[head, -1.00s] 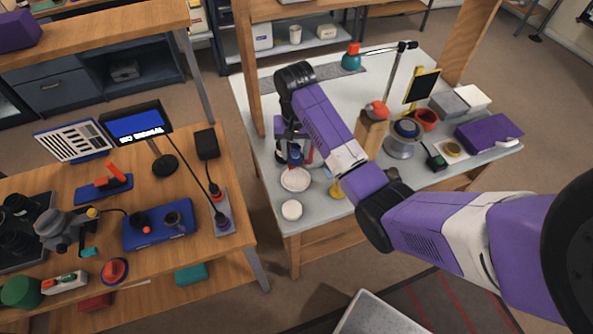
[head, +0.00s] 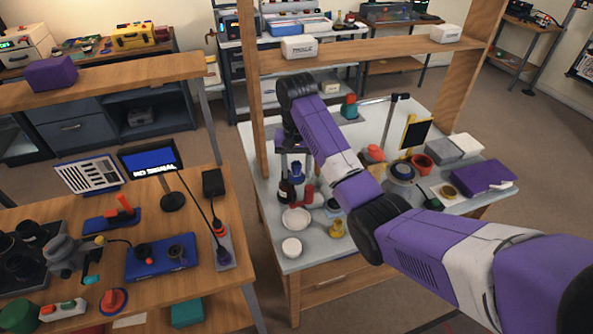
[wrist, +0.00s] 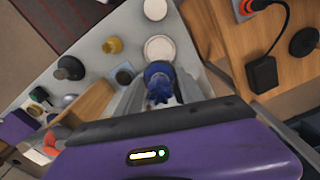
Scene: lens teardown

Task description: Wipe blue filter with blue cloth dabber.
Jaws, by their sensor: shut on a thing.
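My gripper (wrist: 160,92) is shut on the blue cloth dabber (wrist: 158,82), whose ruffled blue head shows between the fingers in the wrist view. In the head view the dabber (head: 297,172) is upright above the worktable, behind a shallow white dish (head: 296,218). A small dark square piece with a bluish round face (head: 333,205) lies right of the dish; it also shows in the wrist view (wrist: 124,76), left of the dabber and apart from it. It may be the blue filter, but I cannot tell surely.
A dark bottle (head: 286,191) and a red item (head: 309,194) stand close to my gripper. A brass piece (head: 337,229) and a white round jar (head: 291,247) are near the front edge. A wooden post (head: 257,110) rises at the left.

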